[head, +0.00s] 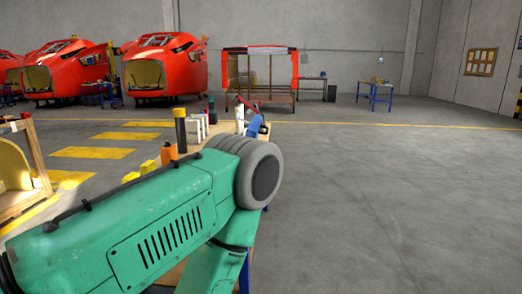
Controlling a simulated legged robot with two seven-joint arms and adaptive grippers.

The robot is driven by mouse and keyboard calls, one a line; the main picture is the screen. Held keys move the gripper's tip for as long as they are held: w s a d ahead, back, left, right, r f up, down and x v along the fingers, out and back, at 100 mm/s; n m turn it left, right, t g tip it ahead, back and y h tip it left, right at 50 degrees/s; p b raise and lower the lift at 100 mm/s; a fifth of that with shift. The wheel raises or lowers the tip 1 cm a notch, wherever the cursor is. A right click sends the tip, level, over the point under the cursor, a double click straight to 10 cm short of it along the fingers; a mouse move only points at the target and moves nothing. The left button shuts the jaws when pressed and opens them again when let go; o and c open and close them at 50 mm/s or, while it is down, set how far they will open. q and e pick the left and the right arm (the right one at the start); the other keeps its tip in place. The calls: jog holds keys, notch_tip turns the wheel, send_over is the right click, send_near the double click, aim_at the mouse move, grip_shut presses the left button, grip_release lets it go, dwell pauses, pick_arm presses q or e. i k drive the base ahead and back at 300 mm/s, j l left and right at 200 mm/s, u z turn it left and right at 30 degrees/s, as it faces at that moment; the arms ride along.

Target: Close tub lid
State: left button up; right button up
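I cannot make out a tub or a lid in the head view; my green left arm covers most of the workbench (254,236), and whatever lies behind it is hidden. Neither of my grippers shows. On the visible far part of the bench stand an orange container (168,153), a black and yellow cylinder (180,131) and a white upright item (239,119). A blue item (254,126) is beside the white one.
Red train nosecones (165,68) stand at the back left, with a red-topped frame (260,75) right of them. A blue table (375,95) is farther right. A wooden stand (38,165) is at the left edge. The grey floor on the right is clear.

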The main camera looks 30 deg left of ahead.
aim_at(252, 132)
jog(key=i+l+u, duration=0.1)
jog(key=i+u, duration=0.2)
jog(key=u, duration=0.2)
jog(key=i+l+u, duration=0.2)
jog(key=u, duration=0.3)
jog(key=i+l+u, duration=0.25)
jog(key=u, duration=0.25)
